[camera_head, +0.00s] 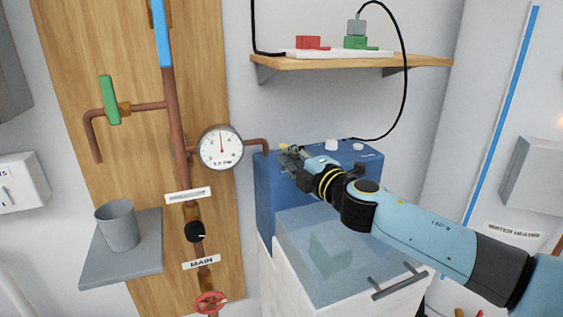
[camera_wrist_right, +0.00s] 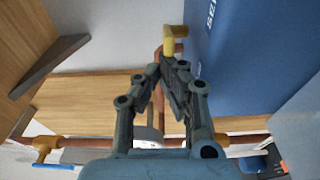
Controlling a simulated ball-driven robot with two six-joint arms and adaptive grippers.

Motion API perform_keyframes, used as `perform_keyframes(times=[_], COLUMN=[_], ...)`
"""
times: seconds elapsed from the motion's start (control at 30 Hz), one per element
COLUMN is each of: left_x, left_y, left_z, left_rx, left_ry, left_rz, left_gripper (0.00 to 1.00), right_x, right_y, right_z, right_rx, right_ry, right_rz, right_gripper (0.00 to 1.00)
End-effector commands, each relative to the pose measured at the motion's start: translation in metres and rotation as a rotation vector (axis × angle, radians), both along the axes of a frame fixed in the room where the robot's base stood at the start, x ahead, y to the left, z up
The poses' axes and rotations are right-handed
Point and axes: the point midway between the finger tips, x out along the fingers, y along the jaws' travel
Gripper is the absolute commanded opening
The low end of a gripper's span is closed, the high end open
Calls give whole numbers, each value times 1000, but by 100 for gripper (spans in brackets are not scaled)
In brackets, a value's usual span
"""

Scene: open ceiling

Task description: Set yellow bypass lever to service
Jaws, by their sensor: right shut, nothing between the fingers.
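The yellow bypass lever (camera_wrist_right: 175,40) shows in the right wrist view beside the blue box, just beyond my fingertips. In the head view only a small yellow bit (camera_head: 284,147) of it shows at the box's upper left corner. My right gripper (camera_head: 286,157) reaches in from the right and covers part of that corner. In the wrist view its fingers (camera_wrist_right: 166,72) are shut with nothing between them. I cannot tell whether they touch the lever. Lettering starting "SE" is partly visible on the blue box (camera_wrist_right: 235,65). My left gripper is out of view.
A round gauge (camera_head: 221,148) on copper piping is left of the blue box. A shelf (camera_head: 350,62) hangs above, with a black cable curving down to the box. A grey cup (camera_head: 118,226) sits on a ledge at left.

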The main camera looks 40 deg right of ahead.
Motion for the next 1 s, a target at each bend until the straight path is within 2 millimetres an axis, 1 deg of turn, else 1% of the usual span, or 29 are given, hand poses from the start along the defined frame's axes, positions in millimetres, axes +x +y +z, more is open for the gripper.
perform_keyframes(times=[0.03, 0.1, 0.5, 0.7, 1.0], left_x=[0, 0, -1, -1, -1], left_y=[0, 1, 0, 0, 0], left_z=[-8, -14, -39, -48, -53], left_rx=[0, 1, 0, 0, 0], left_ry=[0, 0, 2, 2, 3], left_rz=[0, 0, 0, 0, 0], left_gripper=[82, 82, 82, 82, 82], right_x=[-2, -4, -9, -8, -7], right_y=[-4, -9, -35, -44, -51], right_z=[-4, -4, -3, -2, -1], right_rx=[-7, -4, -3, -3, -1], right_ry=[1, 0, 0, -1, -1], right_rz=[22, 17, 14, 13, 13], right_gripper=[0, 0, 0, 0, 0])
